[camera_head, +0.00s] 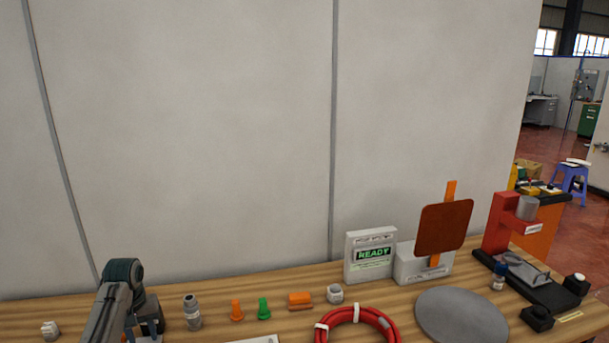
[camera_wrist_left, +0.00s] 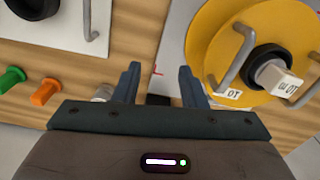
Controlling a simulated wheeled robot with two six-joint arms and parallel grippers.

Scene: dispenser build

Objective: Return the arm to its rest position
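My left arm (camera_head: 118,300) shows at the lower left of the head view, in front of the wooden bench (camera_head: 400,290). A pale plate with a red mark and the bench surface show beyond the fingers. My right arm and gripper are not in view.
In the wrist view, a yellow disc (camera_wrist_left: 215,50) with handles is right of the fingers; a green peg (camera_wrist_left: 12,78) and orange peg (camera_wrist_left: 45,92) are left.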

